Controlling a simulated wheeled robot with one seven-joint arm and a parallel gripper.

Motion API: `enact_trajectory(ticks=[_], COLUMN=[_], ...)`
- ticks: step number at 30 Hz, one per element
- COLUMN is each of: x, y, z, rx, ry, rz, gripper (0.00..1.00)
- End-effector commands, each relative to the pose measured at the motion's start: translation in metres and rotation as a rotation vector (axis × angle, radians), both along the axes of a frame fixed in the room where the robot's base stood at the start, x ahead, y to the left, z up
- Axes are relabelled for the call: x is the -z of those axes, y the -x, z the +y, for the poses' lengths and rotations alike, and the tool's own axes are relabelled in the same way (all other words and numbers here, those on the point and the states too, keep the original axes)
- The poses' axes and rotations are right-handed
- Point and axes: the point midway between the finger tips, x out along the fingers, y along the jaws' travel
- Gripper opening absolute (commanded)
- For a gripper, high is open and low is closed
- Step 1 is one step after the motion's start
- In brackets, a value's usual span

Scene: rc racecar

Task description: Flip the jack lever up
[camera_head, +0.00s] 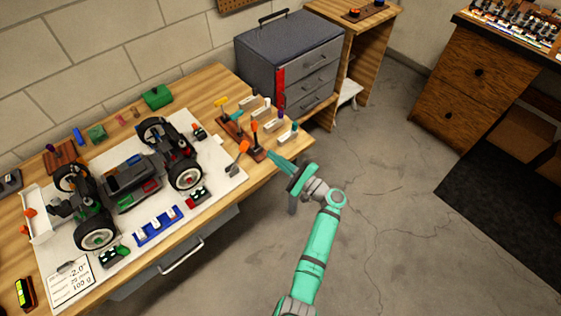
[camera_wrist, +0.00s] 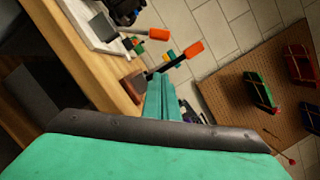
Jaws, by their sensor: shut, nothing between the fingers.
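What looks like the jack lever (camera_head: 254,128) is a dark rod with an orange tip. It rises from a reddish-brown base (camera_head: 259,155) near the right end of the workbench. In the wrist view the lever (camera_wrist: 177,58) slants up and right from the base (camera_wrist: 135,87), just beyond my fingertips. My gripper (camera_head: 271,156) is shut and empty, at the bench's front right edge, close to the right of the base. Its fingers also show in the wrist view (camera_wrist: 160,80); whether they touch the lever I cannot tell.
An orange-handled tool (camera_head: 243,146) lies just left of the base. Several small holders (camera_head: 286,137) stand behind. The RC car (camera_head: 140,175) sits on a white mat (camera_head: 220,185) to the left. A grey tool chest (camera_head: 290,60) is at the back; open floor lies right.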

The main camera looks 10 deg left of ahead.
Motion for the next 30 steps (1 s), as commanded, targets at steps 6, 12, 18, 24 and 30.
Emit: enact_trajectory(ticks=[6,12,18,24,30], x=[-0.006,-0.016,-0.029,-0.033,-0.033], y=[-0.017,-0.014,-0.003,0.002,0.002], z=[0.034,0.051,0.059,0.063,0.063], rx=[-0.002,0.000,0.000,0.000,0.001], ry=[0.001,0.001,0.001,0.001,0.001], rz=[0.001,-0.001,-0.002,0.001,0.000], gripper=[0.00,0.00,0.00,0.00,0.00])
